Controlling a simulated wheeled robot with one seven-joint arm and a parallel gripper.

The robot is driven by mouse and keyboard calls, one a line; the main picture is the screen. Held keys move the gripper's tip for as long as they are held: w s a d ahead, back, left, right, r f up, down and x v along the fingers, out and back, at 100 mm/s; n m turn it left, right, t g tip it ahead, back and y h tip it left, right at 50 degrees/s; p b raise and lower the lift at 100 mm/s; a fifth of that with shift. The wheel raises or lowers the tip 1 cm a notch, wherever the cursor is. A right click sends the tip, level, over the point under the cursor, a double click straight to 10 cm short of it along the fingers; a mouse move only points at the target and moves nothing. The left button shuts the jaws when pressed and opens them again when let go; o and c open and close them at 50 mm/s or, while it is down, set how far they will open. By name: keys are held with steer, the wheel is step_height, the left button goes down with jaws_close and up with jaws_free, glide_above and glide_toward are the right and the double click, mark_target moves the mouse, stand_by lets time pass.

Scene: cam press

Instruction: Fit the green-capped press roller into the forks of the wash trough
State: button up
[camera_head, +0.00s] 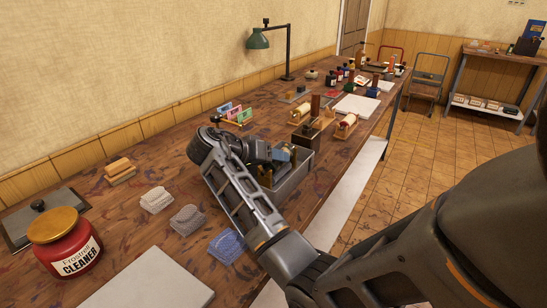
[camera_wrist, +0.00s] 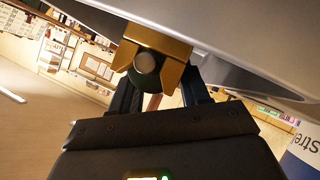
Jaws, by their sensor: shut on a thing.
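The wash trough (camera_head: 297,183) is a grey open box on the bench, partly hidden behind my arm. Its grey wall (camera_wrist: 235,35) crosses the top of the wrist view, with a brass fork (camera_wrist: 172,50) at it. The press roller (camera_wrist: 146,63) shows end-on as a round steel tip with a dark, greenish rim, at the fork's opening. I cannot tell whether it is seated. My gripper (camera_wrist: 158,88) is shut on the roller, with its dark fingers either side. In the head view my gripper (camera_head: 278,157) is over the trough; the roller is mostly hidden.
Wire-like pads (camera_head: 187,219), a red cleaner jar (camera_head: 66,245) and a pale slab (camera_head: 148,285) lie nearer. A green lamp (camera_head: 258,40) stands at the back.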

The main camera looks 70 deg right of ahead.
steer(key=o, duration=1.3)
steer(key=v, duration=1.1)
steer(key=shift+w+a+r, duration=0.25)
steer(key=shift+a, duration=0.15)
